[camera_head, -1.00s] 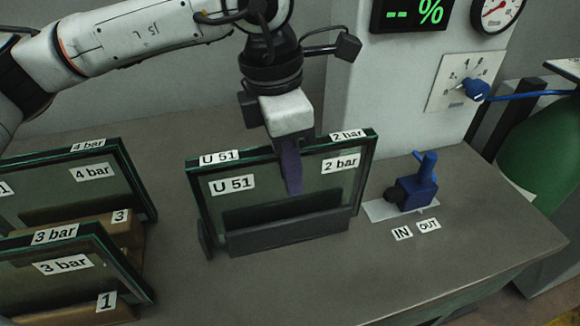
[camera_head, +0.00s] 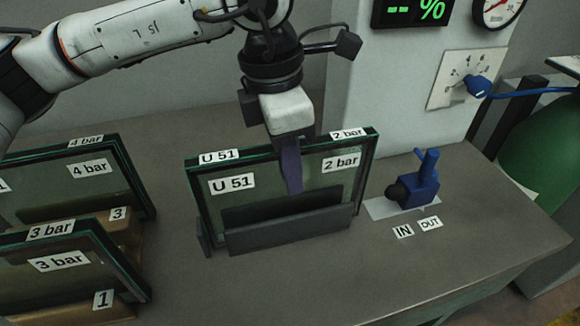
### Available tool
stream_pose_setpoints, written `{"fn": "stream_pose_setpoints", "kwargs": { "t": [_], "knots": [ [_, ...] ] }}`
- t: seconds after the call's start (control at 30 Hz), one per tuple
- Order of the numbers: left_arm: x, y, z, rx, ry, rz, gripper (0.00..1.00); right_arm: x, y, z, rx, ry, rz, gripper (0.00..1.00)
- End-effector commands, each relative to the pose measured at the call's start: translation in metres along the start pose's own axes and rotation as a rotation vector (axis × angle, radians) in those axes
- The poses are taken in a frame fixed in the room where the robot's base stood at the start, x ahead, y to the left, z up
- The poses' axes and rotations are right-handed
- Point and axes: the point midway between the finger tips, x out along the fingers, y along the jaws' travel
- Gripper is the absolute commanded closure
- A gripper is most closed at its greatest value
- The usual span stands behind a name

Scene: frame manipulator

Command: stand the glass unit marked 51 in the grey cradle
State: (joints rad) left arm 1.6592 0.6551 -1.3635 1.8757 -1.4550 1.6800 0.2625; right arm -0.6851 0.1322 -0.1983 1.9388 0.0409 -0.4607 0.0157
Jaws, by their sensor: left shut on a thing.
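The glass unit marked U 51 and 2 bar (camera_head: 330,185) stands upright in the middle of the bench, with a dark frame edge and green glass rim. Its lower edge is in the grey cradle (camera_head: 290,232), a low dark grey holder whose front wall hides the bottom of the unit. My left gripper (camera_head: 290,180) comes down from above and is shut on the unit's top edge near the middle, one finger showing on the front face. The other finger is hidden behind the unit. My right gripper is not in view.
Glass units marked 4 bar (camera_head: 60,185) and 3 bar (camera_head: 70,275) stand in brown racks at left. A dial panel (camera_head: 465,80) and green cylinder (camera_head: 545,150) are behind. Bench front is clear.

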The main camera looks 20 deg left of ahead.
Motion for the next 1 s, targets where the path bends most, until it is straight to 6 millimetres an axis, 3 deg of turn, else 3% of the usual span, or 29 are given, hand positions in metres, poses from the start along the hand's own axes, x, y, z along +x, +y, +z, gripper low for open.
{"fn": "stream_pose_setpoints", "kwargs": {
  "t": [0.07,0.1,0.23,0.6,1.0],
  "knots": [
    [-0.001,0.000,0.001,0.000,-0.002,0.001,1.00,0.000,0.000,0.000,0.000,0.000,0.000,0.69],
    [-0.001,0.000,0.001,0.000,-0.002,0.001,0.81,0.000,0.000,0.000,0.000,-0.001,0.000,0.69],
    [-0.001,0.000,0.001,0.000,-0.002,0.001,0.61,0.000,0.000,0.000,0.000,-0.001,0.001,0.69],
    [0.001,0.000,-0.001,0.000,0.003,-0.001,0.61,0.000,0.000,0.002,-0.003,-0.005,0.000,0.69],
    [-0.075,0.000,0.001,-0.001,-0.004,0.002,0.61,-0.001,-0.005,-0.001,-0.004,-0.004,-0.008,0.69]
  ]
}}
